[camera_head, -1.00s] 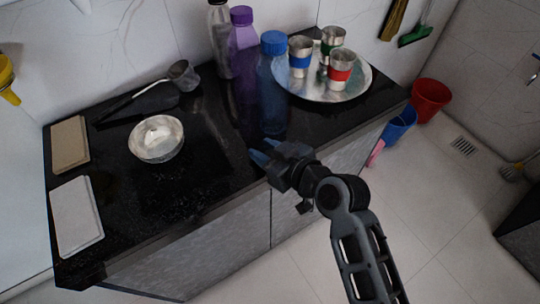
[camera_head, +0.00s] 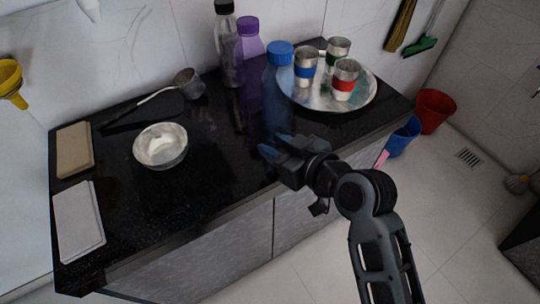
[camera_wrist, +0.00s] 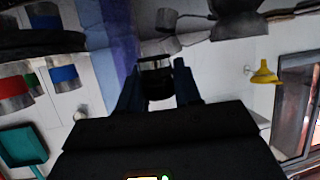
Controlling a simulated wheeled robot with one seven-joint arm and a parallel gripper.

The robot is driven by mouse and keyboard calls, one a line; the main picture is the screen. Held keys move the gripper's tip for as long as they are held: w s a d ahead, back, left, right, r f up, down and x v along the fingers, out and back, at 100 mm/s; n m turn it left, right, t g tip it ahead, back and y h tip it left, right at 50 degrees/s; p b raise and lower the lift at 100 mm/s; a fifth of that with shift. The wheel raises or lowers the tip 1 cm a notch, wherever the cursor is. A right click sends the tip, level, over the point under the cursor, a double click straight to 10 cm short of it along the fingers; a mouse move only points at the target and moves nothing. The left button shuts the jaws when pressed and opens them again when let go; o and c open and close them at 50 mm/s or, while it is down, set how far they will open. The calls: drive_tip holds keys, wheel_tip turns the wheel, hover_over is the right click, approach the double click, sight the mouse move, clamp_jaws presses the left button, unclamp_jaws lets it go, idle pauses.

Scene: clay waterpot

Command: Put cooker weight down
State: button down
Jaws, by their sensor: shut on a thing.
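My gripper (camera_head: 268,148) is over the front part of the black counter (camera_head: 215,190), just in front of the blue bottle in the head view. In the wrist view my gripper (camera_wrist: 156,80) has its two fingers closed on the cooker weight (camera_wrist: 156,66), a small piece with a metallic top and a dark lower part. The weight is held between the fingertips. I cannot make it out in the head view, and I cannot tell its exact height above the counter.
The blue bottle (camera_head: 279,85) stands closest to my gripper, with a purple bottle (camera_head: 250,65) and a clear bottle (camera_head: 227,45) behind. A steel plate (camera_head: 355,102) holds three cups. A bowl (camera_head: 161,146), ladle (camera_head: 188,84) and two boards stand left. Counter between bowl and gripper is clear.

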drive_tip(key=s+d+r, duration=0.3)
drive_tip(key=d+r, duration=0.3)
drive_tip(key=d, duration=0.4)
drive_tip(key=d+f+m+t+h, duration=0.2)
drive_tip(key=d+f+m+h, duration=0.2)
drive_tip(key=f, duration=0.7)
drive_tip(key=s+d+f+m+t+h, duration=0.1)
drive_tip(key=d+f+m+h, duration=0.3)
drive_tip(key=d+f, duration=0.4)
wheel_tip(320, 180, down, 4)
drive_tip(key=shift+s+d+f+m+t+h+b, duration=0.1)
drive_tip(key=shift+s+d+m+t+h+b, duration=0.25)
drive_tip(key=shift+h, duration=0.35)
drive_tip(key=shift+w+a, duration=0.1)
